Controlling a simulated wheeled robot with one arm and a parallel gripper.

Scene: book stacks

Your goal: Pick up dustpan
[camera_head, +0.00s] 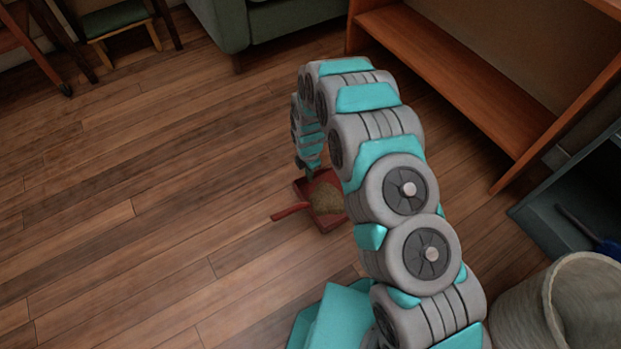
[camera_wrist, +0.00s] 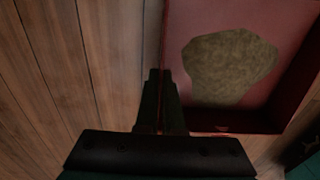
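The red dustpan (camera_head: 332,224) lies on the wooden floor, with its handle (camera_head: 290,212) pointing left. A heap of brownish-grey debris (camera_head: 325,198) sits in it. In the wrist view the dustpan (camera_wrist: 205,20) fills the upper right, with the debris (camera_wrist: 230,66) inside. My gripper (camera_wrist: 160,74) points down at one side wall of the pan. Its two dark fingers are close together, one on each side of the wall, and look closed on it. In the head view my gripper (camera_head: 308,170) is at the pan's far left edge, partly hidden by my arm.
A wooden shelf (camera_head: 470,75) stands at the upper right, a green sofa (camera_head: 290,18) at the back and a chair (camera_head: 115,20) at the upper left. A pale bin (camera_head: 520,315) and a dark open box (camera_head: 560,225) stand at right. The floor at left is clear.

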